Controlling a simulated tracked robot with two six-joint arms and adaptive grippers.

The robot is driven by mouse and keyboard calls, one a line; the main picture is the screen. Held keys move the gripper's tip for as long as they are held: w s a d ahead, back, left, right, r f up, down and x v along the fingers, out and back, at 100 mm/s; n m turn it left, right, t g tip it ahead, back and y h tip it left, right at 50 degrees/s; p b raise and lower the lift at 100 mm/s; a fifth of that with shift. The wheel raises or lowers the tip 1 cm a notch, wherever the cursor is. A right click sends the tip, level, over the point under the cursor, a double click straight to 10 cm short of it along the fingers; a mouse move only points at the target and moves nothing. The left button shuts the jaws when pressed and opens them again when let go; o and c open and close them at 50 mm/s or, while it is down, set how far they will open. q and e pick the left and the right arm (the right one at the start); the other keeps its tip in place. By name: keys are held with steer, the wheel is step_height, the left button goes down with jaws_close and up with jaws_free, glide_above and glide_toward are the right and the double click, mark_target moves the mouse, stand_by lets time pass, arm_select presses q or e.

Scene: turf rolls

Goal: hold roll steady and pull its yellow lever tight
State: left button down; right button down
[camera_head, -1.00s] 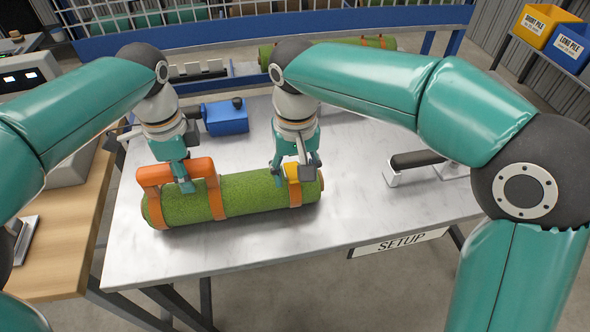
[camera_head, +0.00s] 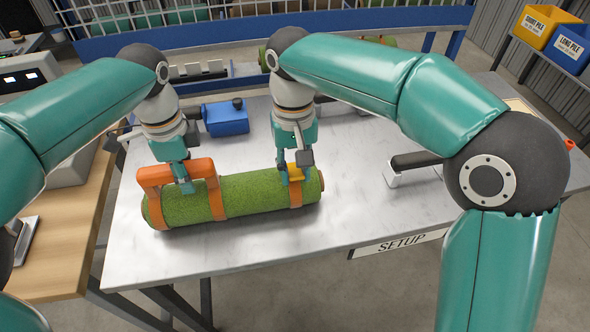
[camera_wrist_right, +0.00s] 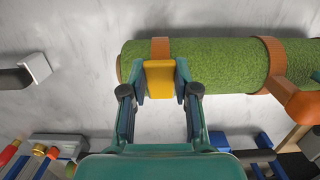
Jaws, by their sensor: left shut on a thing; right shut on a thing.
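The green turf roll (camera_head: 255,193) lies on the metal table, bound by orange straps. An orange handle (camera_head: 150,176) arches over its left part. My left gripper (camera_head: 187,186) is shut on this handle from above. The yellow lever (camera_head: 301,170) sits at the strap near the roll's right end. My right gripper (camera_head: 288,180) is shut on the lever from above. In the right wrist view the yellow lever (camera_wrist_right: 160,78) is between the two fingertips of my right gripper (camera_wrist_right: 161,85), beside the green roll (camera_wrist_right: 215,65).
A blue block-like device (camera_head: 225,118) stands behind the roll. A dark bar on white mounts (camera_head: 415,160) stands to the right. Another turf roll lies at the back. The table's front strip is clear.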

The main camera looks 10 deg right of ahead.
mark_target(294, 170)
steer(key=c, duration=0.8)
jaws_free()
steer(key=shift+c, duration=0.2)
steer(key=shift+r, duration=0.1)
step_height(294, 170, up, 12)
steer(key=w, duration=0.1)
steer(key=shift+w+f, duration=0.15)
steer(key=shift+f, duration=0.05)
arm_select(q)
steer(key=c, duration=0.7)
jaws_free()
